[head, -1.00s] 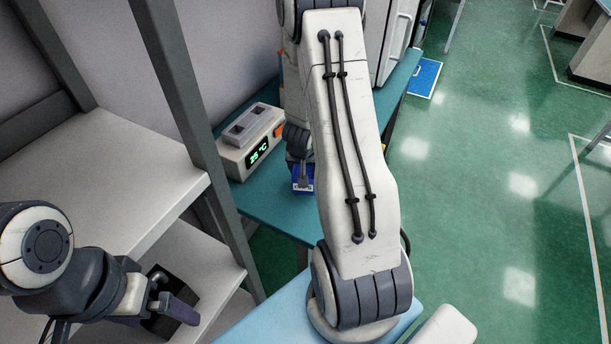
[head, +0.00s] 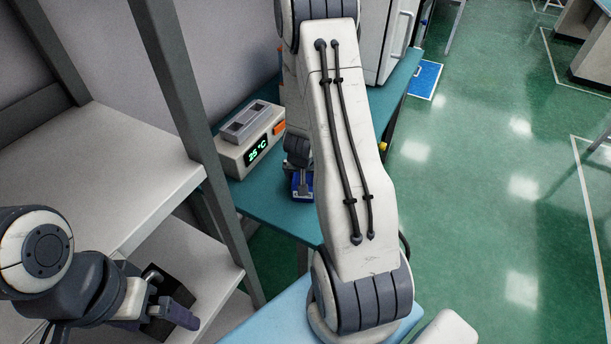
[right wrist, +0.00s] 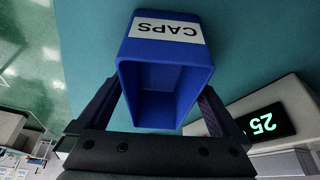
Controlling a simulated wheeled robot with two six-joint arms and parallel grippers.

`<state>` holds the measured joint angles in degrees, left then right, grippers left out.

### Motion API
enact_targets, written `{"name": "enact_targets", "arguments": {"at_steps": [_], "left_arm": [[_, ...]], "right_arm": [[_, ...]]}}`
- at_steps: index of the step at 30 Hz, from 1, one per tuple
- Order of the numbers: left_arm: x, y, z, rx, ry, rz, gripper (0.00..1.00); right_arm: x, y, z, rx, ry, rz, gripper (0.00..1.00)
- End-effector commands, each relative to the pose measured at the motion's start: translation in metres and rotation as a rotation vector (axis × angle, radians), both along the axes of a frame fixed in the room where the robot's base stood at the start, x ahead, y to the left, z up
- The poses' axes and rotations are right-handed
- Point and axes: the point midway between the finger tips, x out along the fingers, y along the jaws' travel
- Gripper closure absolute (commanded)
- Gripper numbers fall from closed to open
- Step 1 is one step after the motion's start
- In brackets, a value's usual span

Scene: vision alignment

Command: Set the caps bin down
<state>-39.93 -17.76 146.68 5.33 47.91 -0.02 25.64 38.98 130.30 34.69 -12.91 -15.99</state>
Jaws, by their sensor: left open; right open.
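The caps bin is a small open blue box with a white CAPS label. In the head view the caps bin (head: 301,190) is at the teal bench's front edge region, partly hidden by my right arm. In the right wrist view the caps bin (right wrist: 165,85) appears empty and lies between the fingers of my right gripper (right wrist: 158,100). That gripper is open, with one finger on each side of the bin; I cannot tell whether they touch it. My left gripper (head: 172,312) is open and empty at the lower left, by the shelf.
A device reading 25 °C (head: 249,140) stands on the teal bench (head: 275,212), close left of the bin. A grey shelf post (head: 180,90) rises between shelf and bench. A white cabinet (head: 391,40) stands at the bench's far end.

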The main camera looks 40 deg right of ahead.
Motion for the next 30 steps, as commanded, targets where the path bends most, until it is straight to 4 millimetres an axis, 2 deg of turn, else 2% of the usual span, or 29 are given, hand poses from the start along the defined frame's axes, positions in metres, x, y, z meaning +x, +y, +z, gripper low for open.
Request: {"name": "enact_targets", "arguments": {"at_steps": [5, 12, 18, 24, 30], "left_arm": [[0.000, 0.000, 0.009, 0.000, 0.000, 0.000, 0.00], [0.000, 0.000, 0.035, 0.000, 0.000, 0.001, 0.00], [0.000, 0.000, 0.055, 0.000, 0.000, 0.002, 0.00], [0.000, 0.000, 0.064, 0.000, 0.000, 0.003, 0.00], [0.000, 0.000, 0.063, 0.000, 0.000, 0.003, 0.00]], "right_arm": [[-0.002, 0.003, 0.016, 0.000, -0.001, 0.001, 0.00], [-0.016, 0.017, 0.067, 0.000, -0.002, 0.002, 0.00], [-0.027, 0.027, 0.100, -0.001, -0.001, 0.002, 0.00], [-0.032, 0.032, 0.114, -0.001, 0.001, 0.002, 0.00], [-0.033, 0.033, 0.114, 0.000, 0.000, 0.000, 0.00]]}}
